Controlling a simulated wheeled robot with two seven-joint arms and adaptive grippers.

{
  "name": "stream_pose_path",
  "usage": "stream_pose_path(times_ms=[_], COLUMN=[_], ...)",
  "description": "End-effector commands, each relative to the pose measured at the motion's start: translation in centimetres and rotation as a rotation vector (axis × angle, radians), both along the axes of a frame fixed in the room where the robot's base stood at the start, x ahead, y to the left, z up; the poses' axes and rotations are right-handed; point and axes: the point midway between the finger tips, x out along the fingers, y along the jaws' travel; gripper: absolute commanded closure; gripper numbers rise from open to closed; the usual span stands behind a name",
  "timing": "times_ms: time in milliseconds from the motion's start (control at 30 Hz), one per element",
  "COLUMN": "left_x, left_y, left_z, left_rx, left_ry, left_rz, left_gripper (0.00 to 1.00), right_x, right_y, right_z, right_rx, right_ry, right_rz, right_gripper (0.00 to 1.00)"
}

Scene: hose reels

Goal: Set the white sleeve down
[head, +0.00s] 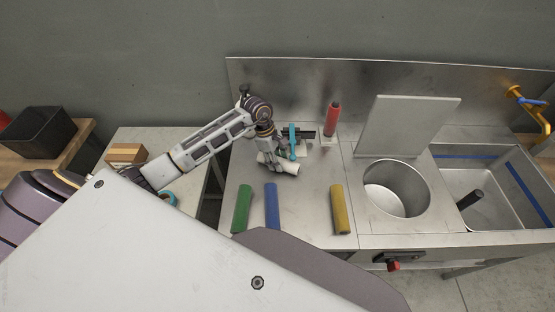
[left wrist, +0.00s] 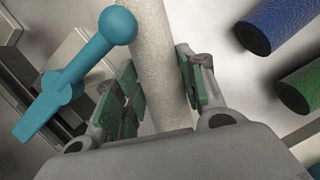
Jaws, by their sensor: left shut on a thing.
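The white sleeve (head: 284,167) is a pale tube held in my left gripper (head: 268,158) over the left part of the steel counter. In the left wrist view the sleeve (left wrist: 162,60) runs between the two green-padded fingers of the left gripper (left wrist: 162,95). The fingers are closed around it. It looks low over or on the counter; I cannot tell whether it touches. My right gripper is not in view.
Green (head: 242,208), blue (head: 272,206) and yellow (head: 340,209) sleeves lie on the counter (head: 306,215). A teal-handled device (head: 292,140) is close behind the gripper. A red sleeve (head: 333,118) stands upright at the back. A round well (head: 396,188) and sink (head: 490,190) are right.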

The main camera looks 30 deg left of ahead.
Motion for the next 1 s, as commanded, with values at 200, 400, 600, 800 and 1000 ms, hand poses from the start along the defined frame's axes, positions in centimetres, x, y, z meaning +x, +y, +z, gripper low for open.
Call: stream_pose_path(times_ms=[200, 400, 600, 800, 1000], left_x=[0.0, 0.0, 0.0, 0.0, 0.1], left_y=[0.0, 0.0, 0.0, 0.0, 0.3], left_z=[-0.3, -0.2, -0.2, -0.1, 0.7], left_rx=[0.000, 0.000, 0.001, 0.000, 0.003], left_ry=[0.000, -0.001, 0.000, 0.000, -0.002], left_rz=[0.000, 0.000, 0.000, 0.000, 0.001], left_gripper=[0.49, 0.38, 0.38, 0.38, 0.38], right_x=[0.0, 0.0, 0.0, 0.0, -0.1], right_y=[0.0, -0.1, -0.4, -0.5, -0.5], right_z=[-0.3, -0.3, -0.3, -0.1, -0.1], right_rx=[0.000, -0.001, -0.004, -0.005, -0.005], right_ry=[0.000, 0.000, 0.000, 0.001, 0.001], right_rz=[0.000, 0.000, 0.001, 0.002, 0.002], right_gripper=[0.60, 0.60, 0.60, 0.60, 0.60])
